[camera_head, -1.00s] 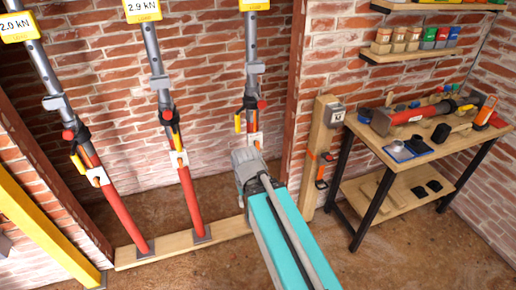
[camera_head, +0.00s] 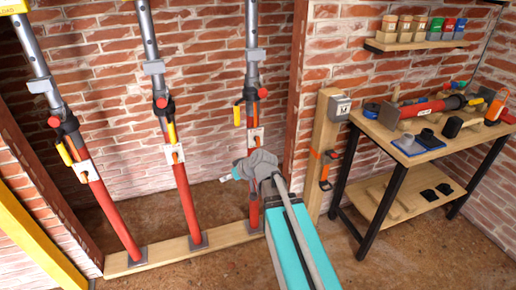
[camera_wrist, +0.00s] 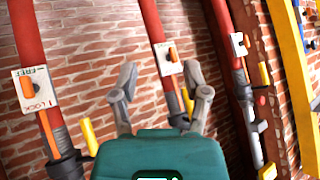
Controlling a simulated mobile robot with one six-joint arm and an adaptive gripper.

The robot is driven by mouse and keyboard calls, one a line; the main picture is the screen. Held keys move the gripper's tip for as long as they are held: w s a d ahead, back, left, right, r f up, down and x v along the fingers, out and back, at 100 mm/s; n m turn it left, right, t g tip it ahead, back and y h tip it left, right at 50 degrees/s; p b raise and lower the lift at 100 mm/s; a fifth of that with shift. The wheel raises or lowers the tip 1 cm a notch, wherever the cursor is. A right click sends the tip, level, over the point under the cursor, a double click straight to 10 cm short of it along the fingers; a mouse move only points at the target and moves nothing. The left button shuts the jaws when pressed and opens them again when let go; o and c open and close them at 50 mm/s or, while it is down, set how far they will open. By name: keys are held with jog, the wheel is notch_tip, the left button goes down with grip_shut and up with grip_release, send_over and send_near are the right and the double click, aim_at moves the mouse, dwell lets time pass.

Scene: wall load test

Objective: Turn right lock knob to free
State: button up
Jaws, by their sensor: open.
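The right prop (camera_head: 254,207) is a red tube with a grey upper part, and a white plate (camera_head: 255,134) with an orange lock knob (camera_head: 256,141) is on it. In the wrist view, turned upside down, this prop is leftmost. There its orange knob (camera_wrist: 27,87) stands roughly upright in the picture on the plate marked FREE and LOCK (camera_wrist: 38,93). My gripper (camera_wrist: 159,68) is open and empty, with its fingers around the view of the middle prop, apart from the right knob. In the head view, my gripper (camera_head: 230,176) is below the right plate.
The middle prop (camera_head: 187,205) and left prop (camera_head: 115,215) have similar knobs and plates. A wooden sill (camera_head: 170,249) runs under them. A wooden post (camera_head: 322,140) and a workbench (camera_head: 395,150) with tools stand at right. A yellow beam (camera_head: 35,240) is at far left.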

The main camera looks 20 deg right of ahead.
jog(key=w+d+f+t+b, duration=0.2)
jog(key=w+d+t+b, duration=0.1)
jog(key=w+b, duration=0.15)
jog(key=m+t+h+b, duration=0.4)
jog(key=t+h+b, duration=0.3)
jog(key=b, duration=0.5)
send_near(259, 139)
jog(key=s+y, duration=0.1)
jog(key=s, duration=0.2)
jog(key=shift+w+d+f+t, duration=0.1)
jog(key=shift+d+f+t, duration=0.2)
jog(key=shift+f, duration=0.05)
jog(key=shift+w, duration=0.15)
jog(key=w, duration=1.3)
jog(key=shift+w, duration=0.3)
jog(key=shift+c, duration=0.3)
grip_shut()
